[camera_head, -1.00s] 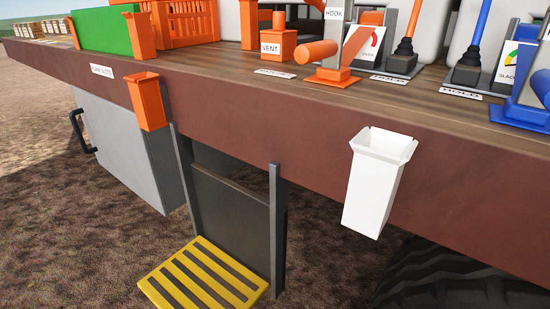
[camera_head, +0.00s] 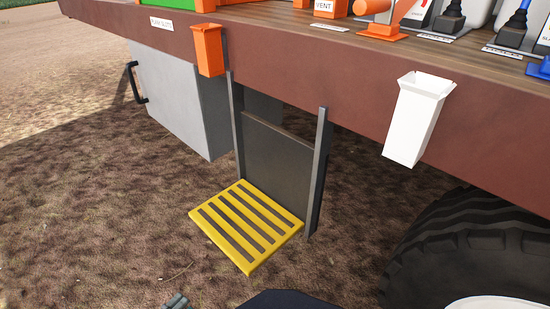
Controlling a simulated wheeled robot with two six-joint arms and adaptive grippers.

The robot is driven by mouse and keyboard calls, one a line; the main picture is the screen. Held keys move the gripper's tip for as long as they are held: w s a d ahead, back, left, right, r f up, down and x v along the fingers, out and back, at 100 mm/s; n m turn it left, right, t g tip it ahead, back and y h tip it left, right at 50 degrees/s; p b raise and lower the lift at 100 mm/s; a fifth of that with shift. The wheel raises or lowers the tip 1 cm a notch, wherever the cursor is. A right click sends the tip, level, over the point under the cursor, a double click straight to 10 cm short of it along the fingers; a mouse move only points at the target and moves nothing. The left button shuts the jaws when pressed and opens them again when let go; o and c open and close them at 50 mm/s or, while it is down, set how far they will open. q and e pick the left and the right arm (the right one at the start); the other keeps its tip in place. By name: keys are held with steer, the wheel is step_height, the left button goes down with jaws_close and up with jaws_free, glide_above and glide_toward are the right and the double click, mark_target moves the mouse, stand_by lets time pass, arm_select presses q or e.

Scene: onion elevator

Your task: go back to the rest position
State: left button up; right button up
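A small grey metal part (camera_head: 175,301) pokes in at the bottom edge, left of centre. It looks like the tip of my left gripper, but too little shows to tell if it is open or shut. It is over bare ground, apart from the elevator. My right gripper is not in view. The yellow slatted platform (camera_head: 246,222) of the elevator sits low between two dark upright rails, in front of a dark panel (camera_head: 277,160). No onion shows on the platform.
The brown-edged deck (camera_head: 300,75) crosses the top, with an orange holder (camera_head: 208,50) and a white holder (camera_head: 418,118) on its side. A grey box (camera_head: 175,95) hangs at left. A large tyre (camera_head: 470,240) stands at right. Ground at lower left is clear.

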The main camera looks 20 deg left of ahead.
arm_select(q)
steer(key=w+f+n+g+y, duration=0.5)
steer(key=f+n+g, duration=0.4)
steer(key=f+n, duration=0.15)
steer(key=s+d+r+n+g+h, duration=0.1)
steer(key=s+d+r+n+g, duration=0.25)
steer(key=d+r, duration=0.2)
steer(key=s+d+r+n+g, duration=0.2)
steer(key=s+d+r, duration=0.25)
steer(key=d, duration=0.25)
steer(key=s+a+r+g+p, duration=0.1)
steer(key=s+r+p, duration=0.3)
steer(key=p, duration=1.2)
steer(key=s+a+r+p, duration=0.1)
steer(key=s+r+p, duration=0.2)
steer(key=s+p, duration=0.9)
steer(key=p, duration=0.4)
steer(key=shift+s+a+r+n+g, duration=0.25)
steer(key=shift+s+r+n+g, duration=0.1)
steer(key=shift+s+r+n, duration=0.05)
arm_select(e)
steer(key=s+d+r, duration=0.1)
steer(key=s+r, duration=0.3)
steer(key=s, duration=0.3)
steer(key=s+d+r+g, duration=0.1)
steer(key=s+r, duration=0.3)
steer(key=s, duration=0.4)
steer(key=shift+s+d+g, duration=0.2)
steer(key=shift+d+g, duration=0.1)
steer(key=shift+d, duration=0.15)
